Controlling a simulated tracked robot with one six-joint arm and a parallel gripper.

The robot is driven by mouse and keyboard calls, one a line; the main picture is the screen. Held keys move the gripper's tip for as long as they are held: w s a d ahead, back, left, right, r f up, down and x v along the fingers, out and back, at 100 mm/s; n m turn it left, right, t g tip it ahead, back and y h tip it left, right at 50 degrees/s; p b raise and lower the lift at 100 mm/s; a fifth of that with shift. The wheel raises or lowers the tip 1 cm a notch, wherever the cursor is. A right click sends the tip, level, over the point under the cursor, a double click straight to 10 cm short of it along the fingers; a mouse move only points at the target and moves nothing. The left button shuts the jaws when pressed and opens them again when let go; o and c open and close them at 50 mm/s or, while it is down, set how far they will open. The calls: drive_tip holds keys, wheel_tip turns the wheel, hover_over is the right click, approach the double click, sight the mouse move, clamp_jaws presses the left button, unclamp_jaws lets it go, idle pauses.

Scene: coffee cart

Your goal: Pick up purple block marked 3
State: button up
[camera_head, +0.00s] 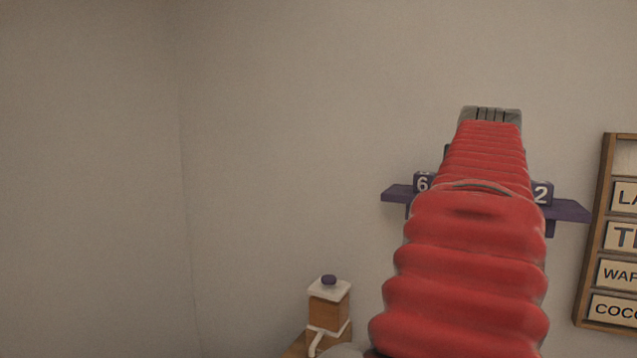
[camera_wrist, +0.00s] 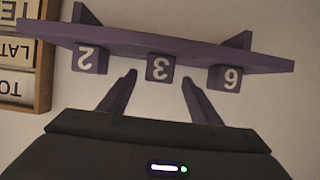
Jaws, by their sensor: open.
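The purple block marked 3 (camera_wrist: 160,67) sits on a purple wall shelf (camera_wrist: 200,50), upside down in the wrist view. It is the middle of three blocks, between the block marked 2 (camera_wrist: 89,58) and the block marked 6 (camera_wrist: 227,77). My gripper (camera_wrist: 160,77) is open, with one fingertip toward each side of block 3 and a gap on both sides. I cannot tell how far the tips are from it in depth. In the head view my red arm hides block 3; block 6 (camera_head: 423,182) and block 2 (camera_head: 542,193) show on either side.
The shelf (camera_head: 571,211) also shows in the head view. A framed menu board (camera_head: 592,240) hangs right of it. A wooden dispenser with a purple knob (camera_head: 329,304) stands at lower left of the arm. The wall left of the shelf is bare.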

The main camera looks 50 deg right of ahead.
drive_tip(key=shift+f+x, duration=0.2)
drive_tip(key=shift+x, duration=2.4)
drive_tip(key=shift+s+a, duration=0.1)
drive_tip(key=shift+c, duration=0.6)
drive_tip(key=c, duration=1)
drive_tip(key=shift+r, duration=0.15)
drive_tip(key=shift+r, duration=4.85)
